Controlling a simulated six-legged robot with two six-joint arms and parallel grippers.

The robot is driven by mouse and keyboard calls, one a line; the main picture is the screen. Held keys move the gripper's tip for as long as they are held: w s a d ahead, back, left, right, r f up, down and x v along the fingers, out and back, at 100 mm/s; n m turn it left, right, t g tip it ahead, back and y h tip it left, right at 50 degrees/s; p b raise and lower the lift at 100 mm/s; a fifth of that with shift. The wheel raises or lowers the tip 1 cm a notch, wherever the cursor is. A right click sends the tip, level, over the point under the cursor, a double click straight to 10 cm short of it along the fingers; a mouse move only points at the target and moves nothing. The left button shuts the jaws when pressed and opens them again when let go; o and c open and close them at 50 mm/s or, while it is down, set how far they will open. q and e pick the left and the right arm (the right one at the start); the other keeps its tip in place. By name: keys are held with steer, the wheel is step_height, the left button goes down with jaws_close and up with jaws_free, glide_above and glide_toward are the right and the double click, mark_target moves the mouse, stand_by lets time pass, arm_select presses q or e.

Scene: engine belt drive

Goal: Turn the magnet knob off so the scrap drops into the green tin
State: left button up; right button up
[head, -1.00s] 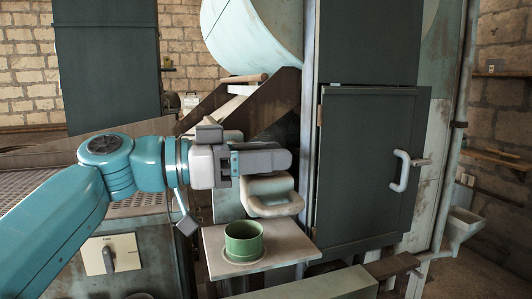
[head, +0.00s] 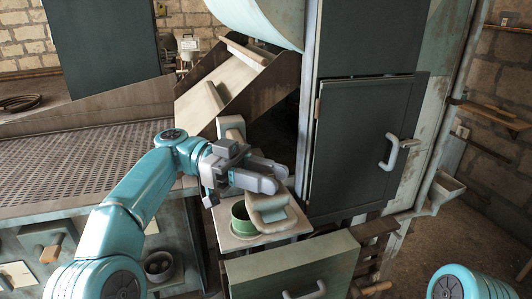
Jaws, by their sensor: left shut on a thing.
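My left gripper (head: 262,180) is shut on a cream, rounded block (head: 270,214), which hangs below and in front of its fingers. The green tin (head: 241,220) stands on a pale plate (head: 228,243) just below and left of the block; the block and gripper hide part of its top, and I cannot see inside it. A white plate (head: 151,228) on the cabinet front, where a dark knob showed earlier, is mostly behind my left forearm; the knob is hidden now. I cannot make out any scrap. My right gripper is out of view; only part of that arm shows at lower right.
A perforated table (head: 80,165) fills the left. A dark cabinet door with a white handle (head: 394,151) stands on the right. A pale drawer (head: 292,268) juts out below the tin's plate. A sloping chute (head: 215,95) rises behind my gripper.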

arm_select(q)
steer(key=shift+g, duration=0.3)
steer(key=o, duration=0.9)
steer(key=shift+o, duration=0.2)
